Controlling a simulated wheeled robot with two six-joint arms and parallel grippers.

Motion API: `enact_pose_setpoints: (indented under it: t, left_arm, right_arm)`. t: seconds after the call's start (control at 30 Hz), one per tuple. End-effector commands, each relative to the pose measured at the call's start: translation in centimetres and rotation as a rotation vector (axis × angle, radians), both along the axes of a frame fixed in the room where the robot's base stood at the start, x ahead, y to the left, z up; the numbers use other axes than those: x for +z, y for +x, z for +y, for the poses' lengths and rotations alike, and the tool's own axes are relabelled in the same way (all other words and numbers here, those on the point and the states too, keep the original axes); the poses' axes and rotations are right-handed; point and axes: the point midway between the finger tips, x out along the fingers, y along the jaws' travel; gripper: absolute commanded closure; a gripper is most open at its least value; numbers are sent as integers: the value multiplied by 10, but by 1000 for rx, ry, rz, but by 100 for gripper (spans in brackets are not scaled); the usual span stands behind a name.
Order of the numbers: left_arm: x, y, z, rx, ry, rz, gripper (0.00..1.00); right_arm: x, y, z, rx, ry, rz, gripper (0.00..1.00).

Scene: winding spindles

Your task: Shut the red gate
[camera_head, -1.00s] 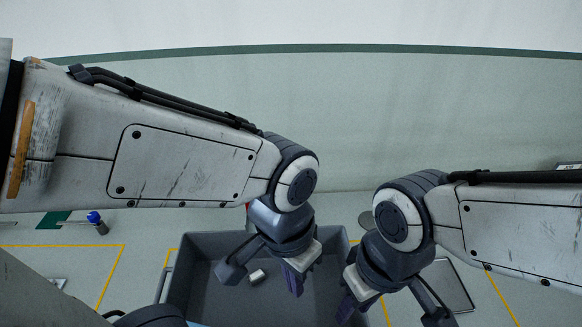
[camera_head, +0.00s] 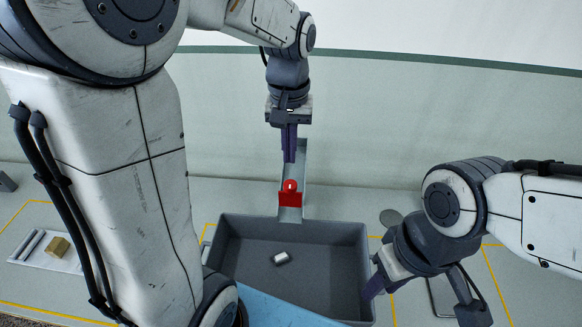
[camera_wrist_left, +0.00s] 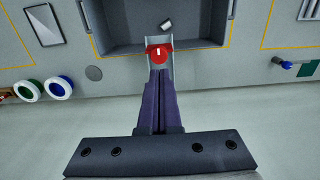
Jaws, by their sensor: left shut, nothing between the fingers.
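The red gate (camera_head: 290,199) stands across the lower part of a grey sloping chute (camera_head: 299,160), with a round red knob (camera_head: 290,186) on it. Whether the gate is raised or lowered is hard to tell. My left gripper (camera_head: 289,158) is above the chute, fingers shut, empty and pointing down, just above the knob in the picture. In the left wrist view the closed fingertips (camera_wrist_left: 157,72) lie just below the red gate (camera_wrist_left: 159,54); contact cannot be told. My right gripper (camera_head: 373,288) is beside the bin's right wall; its finger gap is not clear.
The chute ends at a grey bin (camera_head: 360,245) holding a small pale cylinder (camera_head: 281,258). A tray with a tan block (camera_head: 57,247) lies at left.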

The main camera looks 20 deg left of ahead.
Motion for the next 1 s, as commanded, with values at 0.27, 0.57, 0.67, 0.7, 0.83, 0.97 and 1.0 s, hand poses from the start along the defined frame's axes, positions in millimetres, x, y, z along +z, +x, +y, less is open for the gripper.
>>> enact_pose_setpoints:
  t: [0.27,0.57,0.67,0.7,0.83,0.97,1.0]
  left_arm:
    - [-48,-1,-1,-2,0,5,100]
    - [-67,0,-1,-2,0,0,100]
    - [-68,0,-1,-2,0,-1,100]
    - [-67,0,-1,-2,0,-1,100]
    - [-68,0,-1,-2,-1,-1,100]
    - [-77,0,-1,-2,0,0,100]
    - [-83,0,-1,-2,0,1,100]
  right_arm:
    - [18,0,0,1,0,0,63]
    - [21,0,0,0,0,0,63]
    - [21,0,0,0,0,0,63]
    - [21,0,0,0,0,0,63]
    - [21,0,0,0,0,0,63]
    - [13,0,0,0,0,0,63]
    - [9,0,0,0,0,0,63]
